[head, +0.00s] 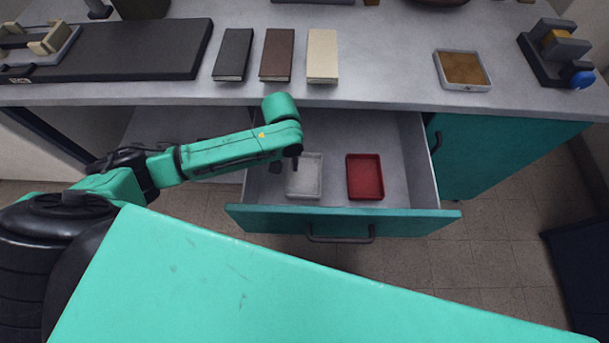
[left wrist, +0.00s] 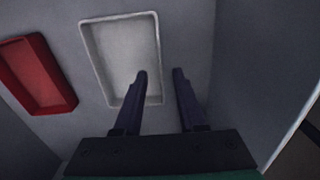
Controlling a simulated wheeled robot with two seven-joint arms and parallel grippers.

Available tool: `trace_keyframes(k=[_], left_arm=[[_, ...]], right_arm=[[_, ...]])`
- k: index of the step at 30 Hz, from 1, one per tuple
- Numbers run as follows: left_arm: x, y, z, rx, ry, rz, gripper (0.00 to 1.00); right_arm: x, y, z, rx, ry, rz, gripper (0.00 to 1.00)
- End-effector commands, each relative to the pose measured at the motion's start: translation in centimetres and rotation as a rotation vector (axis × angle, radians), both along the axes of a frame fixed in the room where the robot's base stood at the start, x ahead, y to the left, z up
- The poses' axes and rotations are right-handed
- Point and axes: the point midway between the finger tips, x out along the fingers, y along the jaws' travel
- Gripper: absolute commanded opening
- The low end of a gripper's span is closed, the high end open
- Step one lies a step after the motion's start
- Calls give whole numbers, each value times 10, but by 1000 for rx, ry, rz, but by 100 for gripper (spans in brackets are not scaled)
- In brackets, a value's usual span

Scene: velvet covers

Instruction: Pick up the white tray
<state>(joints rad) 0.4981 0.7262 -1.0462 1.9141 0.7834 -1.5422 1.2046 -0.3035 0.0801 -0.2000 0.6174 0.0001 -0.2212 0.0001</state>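The white tray (head: 308,184) is shallow, rectangular and empty. It lies flat in the open drawer, left of a red tray. My left gripper (head: 295,164) reaches down into the drawer at the tray's upper left part. In the left wrist view the white tray (left wrist: 122,52) lies ahead, and my left gripper (left wrist: 160,76) is open with nothing between its fingers. One finger overlaps the tray's inside and the other is just outside its side wall, so the wall lies between them. I cannot tell whether they touch it. My right gripper is not in view.
The red tray (head: 365,178) lies close to the right in the drawer (head: 405,165). The drawer's side wall (left wrist: 262,70) is near the outer finger. The counter (head: 385,75) above holds three notebooks and a shallow brown-filled tray (head: 438,74).

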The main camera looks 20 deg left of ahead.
Motion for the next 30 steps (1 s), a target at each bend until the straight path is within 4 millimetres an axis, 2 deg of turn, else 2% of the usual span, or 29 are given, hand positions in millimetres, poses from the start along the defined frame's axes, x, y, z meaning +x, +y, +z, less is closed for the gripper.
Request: trace_keyframes(k=[3, 5, 12, 13, 15, 16, 30], left_arm=[[-3, 1, -26, 2, 2, -1, 40], [-2, 1, -35, 1, 0, -1, 40], [-2, 1, -38, 1, -1, -3, 40], [-2, 1, -38, 1, -1, -3, 32], [-2, 1, -38, 0, -1, -3, 6], [-2, 1, -38, 0, -1, -3, 0], [-2, 1, -38, 0, -1, -2, 0]], right_arm=[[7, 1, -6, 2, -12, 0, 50], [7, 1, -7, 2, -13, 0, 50], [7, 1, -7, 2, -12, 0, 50], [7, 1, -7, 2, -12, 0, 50], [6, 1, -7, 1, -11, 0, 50], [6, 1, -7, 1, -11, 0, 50], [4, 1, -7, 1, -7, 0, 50]])
